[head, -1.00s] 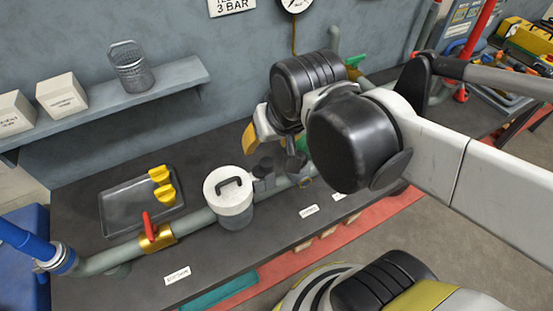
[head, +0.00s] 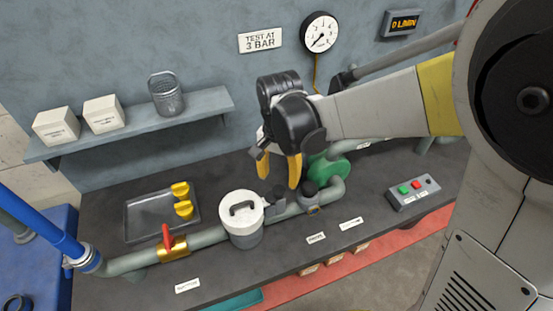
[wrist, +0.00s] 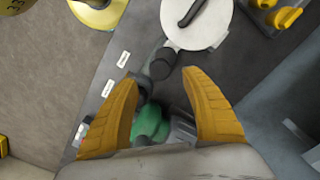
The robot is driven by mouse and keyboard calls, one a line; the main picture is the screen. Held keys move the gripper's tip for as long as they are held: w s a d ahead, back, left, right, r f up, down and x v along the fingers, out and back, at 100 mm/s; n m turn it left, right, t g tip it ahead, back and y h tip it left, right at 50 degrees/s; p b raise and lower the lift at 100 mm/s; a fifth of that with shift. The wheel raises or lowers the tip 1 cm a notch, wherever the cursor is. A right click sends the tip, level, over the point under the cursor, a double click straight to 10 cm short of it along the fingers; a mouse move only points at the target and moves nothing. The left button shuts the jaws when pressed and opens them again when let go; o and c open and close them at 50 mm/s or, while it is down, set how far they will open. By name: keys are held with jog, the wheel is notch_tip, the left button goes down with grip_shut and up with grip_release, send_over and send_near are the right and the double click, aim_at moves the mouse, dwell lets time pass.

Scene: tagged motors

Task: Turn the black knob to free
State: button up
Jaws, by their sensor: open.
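Two dark round knob-like parts stand on the grey pipe (head: 208,237), between the white-lidded pot and the green pump. One black knob (head: 277,196) is beside the pot, and a second dark knob (head: 309,188) is further right. I cannot tell which is the task's knob. My gripper (head: 279,172) has yellow fingers, apart and empty, pointing down above these parts. In the wrist view, the knob beside the pot (wrist: 162,64) lies just beyond the gap between the fingertips (wrist: 160,78). The other dark part is partly hidden by the left finger. No touch is visible.
The white-lidded pot (head: 242,203) and red-handled brass valve (head: 173,245) sit left along the pipe. A green pump (head: 325,170) is close to my gripper's right. A button box (head: 414,192) stands at the right. A tray (head: 140,218) holds yellow parts.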

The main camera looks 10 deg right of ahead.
aim_at(279, 189)
notch_tip(279, 189, down, 6)
jog(key=shift+r+b, duration=0.1)
jog(key=shift+b, duration=0.55)
grip_shut()
